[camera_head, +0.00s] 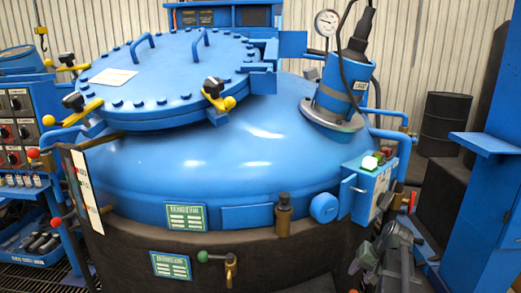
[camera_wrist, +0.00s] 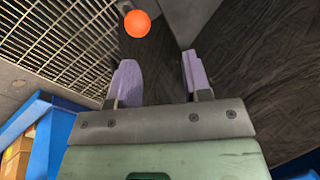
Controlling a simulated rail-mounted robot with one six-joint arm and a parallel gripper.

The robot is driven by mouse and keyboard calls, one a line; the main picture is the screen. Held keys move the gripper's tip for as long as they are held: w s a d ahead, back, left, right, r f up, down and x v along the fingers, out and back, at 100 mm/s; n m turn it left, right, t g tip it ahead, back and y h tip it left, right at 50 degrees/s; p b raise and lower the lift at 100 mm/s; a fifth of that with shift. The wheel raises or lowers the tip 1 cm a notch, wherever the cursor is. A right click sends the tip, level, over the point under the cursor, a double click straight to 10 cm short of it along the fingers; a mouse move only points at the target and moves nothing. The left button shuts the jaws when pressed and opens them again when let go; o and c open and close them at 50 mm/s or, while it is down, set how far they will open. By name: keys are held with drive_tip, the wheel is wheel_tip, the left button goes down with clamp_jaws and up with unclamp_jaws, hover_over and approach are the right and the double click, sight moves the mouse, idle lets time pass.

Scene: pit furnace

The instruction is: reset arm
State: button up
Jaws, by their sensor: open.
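My gripper (camera_wrist: 160,78) shows in the wrist view with its two pale lilac fingers spread apart and nothing between them. In the head view, part of my grey arm shows at the lower right, beside the furnace's dark lower wall. The gripper's fingers are hard to make out there. The blue pit furnace (camera_head: 240,165) fills the middle of the head view. Its round bolted lid (camera_head: 170,75) lies closed on top, with yellow clamps around its edge.
An orange ball (camera_wrist: 137,23) shows beyond the fingers. Floor grating (camera_wrist: 65,45) lies to the left, and a blue bin (camera_wrist: 45,130) is at lower left. A control box (camera_head: 372,188) is on the furnace's right side. A blue column (camera_head: 490,210) stands at far right.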

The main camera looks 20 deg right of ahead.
drive_tip(key=s+a+n+g+h, duration=0.1)
drive_tip(key=a+n, duration=0.1)
drive_tip(key=a, duration=0.8)
drive_tip(key=s+a+f+n+g+h, duration=0.1)
drive_tip(key=a+n, duration=0.2)
drive_tip(key=a, duration=0.8)
drive_tip(key=s+a+n+g+h, duration=0.1)
drive_tip(key=a+n, duration=0.1)
drive_tip(key=a, duration=0.9)
drive_tip(key=shift+s+f+n+h, duration=0.1)
drive_tip(key=shift+f+n+h, duration=0.1)
drive_tip(key=shift+n+h, duration=0.1)
wheel_tip(320, 180, up, 22)
drive_tip(key=p, duration=2.2)
drive_tip(key=shift+r, duration=0.2)
